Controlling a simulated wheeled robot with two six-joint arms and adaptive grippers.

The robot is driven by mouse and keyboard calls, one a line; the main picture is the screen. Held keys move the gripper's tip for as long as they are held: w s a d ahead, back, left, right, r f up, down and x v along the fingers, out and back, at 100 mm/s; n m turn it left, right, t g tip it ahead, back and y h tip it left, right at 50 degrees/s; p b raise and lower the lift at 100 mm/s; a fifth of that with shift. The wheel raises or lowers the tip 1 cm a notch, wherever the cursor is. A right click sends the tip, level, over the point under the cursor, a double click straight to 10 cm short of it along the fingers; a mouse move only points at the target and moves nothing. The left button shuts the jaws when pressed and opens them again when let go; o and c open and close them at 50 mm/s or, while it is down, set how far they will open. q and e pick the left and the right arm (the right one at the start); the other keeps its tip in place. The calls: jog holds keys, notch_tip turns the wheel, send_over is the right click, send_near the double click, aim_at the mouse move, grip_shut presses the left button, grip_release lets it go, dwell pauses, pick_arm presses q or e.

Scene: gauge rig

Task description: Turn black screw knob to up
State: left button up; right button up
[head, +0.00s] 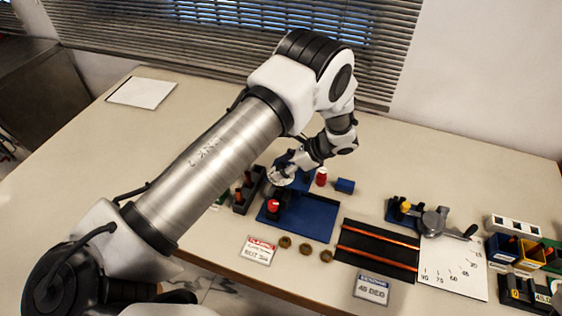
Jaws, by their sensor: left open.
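My left gripper (280,178) is over the back left part of a blue base plate (312,220), pointing down and left. It is open, and its fingers are small and partly lost against the rig. On the plate stands a dark block with a red round top (273,205), just in front of the gripper. I cannot clearly make out the black screw knob; the gripper and wrist cover part of the rig. My right gripper is not in view.
A red cylinder (321,177) and a blue block (345,186) stand behind the plate. Several brown rings (305,249) lie in front. A black mat (360,263) with copper rods, a grey bending device (433,222) and small bins (503,247) are to the right.

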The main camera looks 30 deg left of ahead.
pick_arm(q)
jog(key=shift+w+a+f, duration=0.3)
jog(key=shift+w+f, duration=0.05)
jog(key=shift+f, duration=0.25)
jog(key=shift+s+r, duration=0.2)
jog(key=shift+s, duration=0.1)
jog(key=shift+c, duration=1)
jog(key=shift+s+r, duration=0.1)
jog(key=c, duration=0.6)
grip_shut()
jog(key=shift+d, duration=0.1)
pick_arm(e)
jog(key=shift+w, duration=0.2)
pick_arm(q)
jog(key=shift+f, duration=0.25)
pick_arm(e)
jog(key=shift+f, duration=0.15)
